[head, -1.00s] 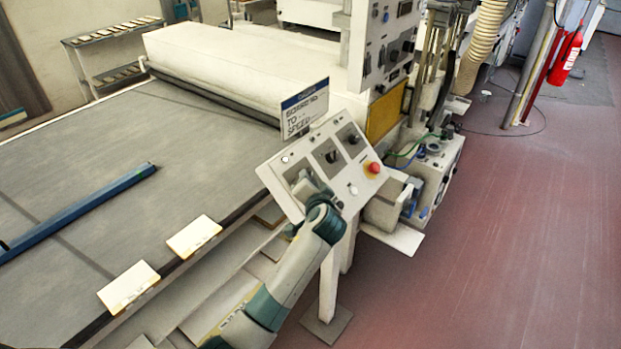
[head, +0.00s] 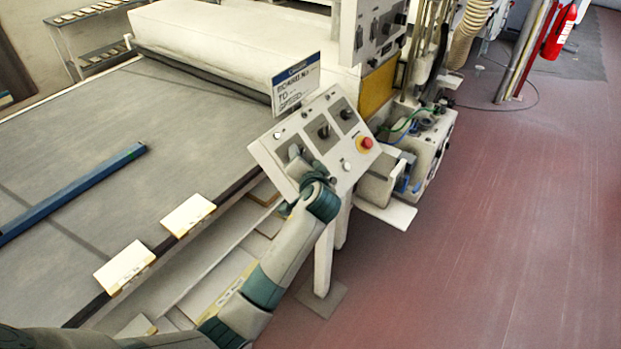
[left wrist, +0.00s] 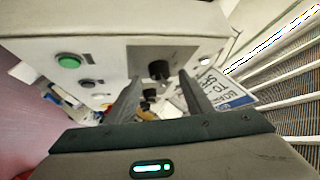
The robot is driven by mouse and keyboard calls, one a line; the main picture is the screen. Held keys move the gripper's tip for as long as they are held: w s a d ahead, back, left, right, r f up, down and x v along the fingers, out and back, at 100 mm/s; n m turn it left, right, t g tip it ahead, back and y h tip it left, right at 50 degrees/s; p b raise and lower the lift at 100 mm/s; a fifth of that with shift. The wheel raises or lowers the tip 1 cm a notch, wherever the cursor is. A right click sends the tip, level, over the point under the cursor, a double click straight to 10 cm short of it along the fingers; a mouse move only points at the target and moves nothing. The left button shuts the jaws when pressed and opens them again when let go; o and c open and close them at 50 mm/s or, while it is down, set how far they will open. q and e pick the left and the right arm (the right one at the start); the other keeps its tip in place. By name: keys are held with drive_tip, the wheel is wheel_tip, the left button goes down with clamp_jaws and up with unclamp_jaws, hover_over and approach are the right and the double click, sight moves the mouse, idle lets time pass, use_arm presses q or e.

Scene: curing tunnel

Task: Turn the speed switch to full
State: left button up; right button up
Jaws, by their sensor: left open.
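The sloped control panel (head: 311,165) stands on a post beside the conveyor, with several dark rotary switches on grey plates. The middle switch (head: 323,132) and the far switch (head: 345,115) show clear of my arm. My left gripper (head: 302,168) is over the panel's near left plate and partly hides it. In the left wrist view the gripper (left wrist: 160,78) is open, with a black knob (left wrist: 158,70) between or just beyond its fingertips; contact cannot be told. The switch labels are too small to read. My right gripper is not in view.
A red stop button (head: 366,143) sits at the panel's right edge. A sign (head: 296,82) stands behind the panel. A green button (left wrist: 69,62) shows in the left wrist view. The conveyor (head: 110,150) carries a blue bar (head: 75,192). Open red floor lies to the right.

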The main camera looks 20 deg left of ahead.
use_arm(q)
drive_tip(key=v, duration=1.6)
drive_tip(key=shift+a, duration=0.1)
